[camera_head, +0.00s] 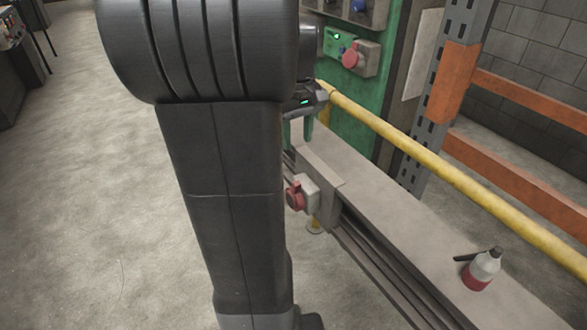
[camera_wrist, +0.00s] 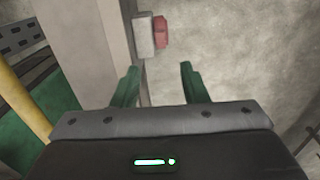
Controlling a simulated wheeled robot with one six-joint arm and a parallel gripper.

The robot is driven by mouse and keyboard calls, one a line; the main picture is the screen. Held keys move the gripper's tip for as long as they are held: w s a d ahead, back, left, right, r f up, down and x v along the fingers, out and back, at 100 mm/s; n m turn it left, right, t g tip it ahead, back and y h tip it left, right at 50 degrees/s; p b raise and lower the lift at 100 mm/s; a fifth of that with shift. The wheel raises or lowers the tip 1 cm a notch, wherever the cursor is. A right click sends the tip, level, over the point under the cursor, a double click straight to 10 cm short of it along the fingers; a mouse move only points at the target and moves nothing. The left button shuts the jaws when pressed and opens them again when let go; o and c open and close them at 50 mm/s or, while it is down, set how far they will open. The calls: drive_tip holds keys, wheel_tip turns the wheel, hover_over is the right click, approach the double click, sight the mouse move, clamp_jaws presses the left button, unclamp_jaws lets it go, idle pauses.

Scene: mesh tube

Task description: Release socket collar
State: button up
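A round red socket collar (camera_head: 295,196) sits on a small grey box (camera_head: 311,193) on the side of the bench. In the wrist view the red collar (camera_wrist: 161,32) and its grey box (camera_wrist: 144,36) show near the top, beyond the fingertips. My gripper (camera_head: 298,130) is above the bench edge, over the collar and apart from it. In the wrist view my gripper's green fingers (camera_wrist: 157,78) stand apart with only floor and bench edge between them. A second red round fitting (camera_head: 351,57) sits on a grey box on the green cabinet.
A yellow rail (camera_head: 430,160) runs along above the bench (camera_head: 410,235). A bottle with red liquid (camera_head: 481,270) stands on the bench at right. A grey and orange rack upright (camera_head: 455,85) stands behind. Open concrete floor (camera_head: 80,190) lies left.

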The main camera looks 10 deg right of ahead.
sight(297, 183)
wheel_tip(297, 183, down, 13)
drive_tip(key=b, duration=0.4)
drive_tip(key=shift+s+f+b, duration=0.1)
drive_tip(key=shift+b, duration=0.3)
clamp_jaws()
